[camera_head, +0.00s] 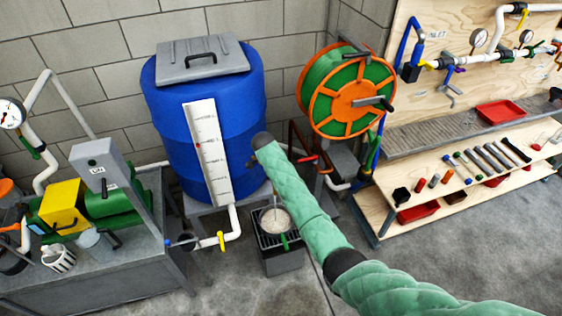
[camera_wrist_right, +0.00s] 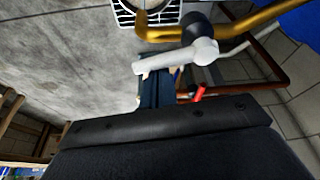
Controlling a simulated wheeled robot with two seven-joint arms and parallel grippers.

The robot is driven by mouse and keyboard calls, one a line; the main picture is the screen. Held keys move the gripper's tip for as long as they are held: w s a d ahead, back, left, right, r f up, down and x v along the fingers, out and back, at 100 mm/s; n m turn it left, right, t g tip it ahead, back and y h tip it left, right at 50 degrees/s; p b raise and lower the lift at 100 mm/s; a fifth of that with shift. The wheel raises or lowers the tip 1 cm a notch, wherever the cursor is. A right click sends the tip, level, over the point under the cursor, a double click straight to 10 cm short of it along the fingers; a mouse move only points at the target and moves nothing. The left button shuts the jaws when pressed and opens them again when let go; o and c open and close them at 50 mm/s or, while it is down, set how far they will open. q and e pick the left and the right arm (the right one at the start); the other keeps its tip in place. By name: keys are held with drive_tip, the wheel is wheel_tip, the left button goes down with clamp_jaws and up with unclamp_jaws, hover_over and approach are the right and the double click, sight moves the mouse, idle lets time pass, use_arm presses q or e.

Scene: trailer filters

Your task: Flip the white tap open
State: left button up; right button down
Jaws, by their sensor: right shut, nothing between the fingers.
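The white tap's lever (camera_wrist_right: 165,61) shows in the right wrist view, a white bar with a round end, on a dark valve body (camera_wrist_right: 196,30) joined to a yellow pipe (camera_wrist_right: 250,25). My right gripper (camera_wrist_right: 158,80) is shut and empty, its fingertips close to the lever, which crosses in front of them. I cannot tell whether they touch. In the head view my green-sleeved right arm reaches in from the lower right toward the blue barrel (camera_head: 165,105); its gripper and the white tap cannot be made out there. My left gripper is not in view.
A yellow tap handle (camera_head: 221,241) hangs on the white pipe below the barrel. A drain box (camera_head: 283,262), an orange-and-green hose reel (camera_head: 348,95) and a red handle (camera_head: 307,158) are near my arm. A grey workbench (camera_head: 95,285) stands left. Tool shelves (camera_head: 455,185) stand right.

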drive_tip(key=shift+s+a+m, duration=0.25)
drive_tip(key=shift+m, duration=0.35)
drive_tip(key=shift+s+a, duration=0.1)
drive_tip(key=shift+a, duration=0.05)
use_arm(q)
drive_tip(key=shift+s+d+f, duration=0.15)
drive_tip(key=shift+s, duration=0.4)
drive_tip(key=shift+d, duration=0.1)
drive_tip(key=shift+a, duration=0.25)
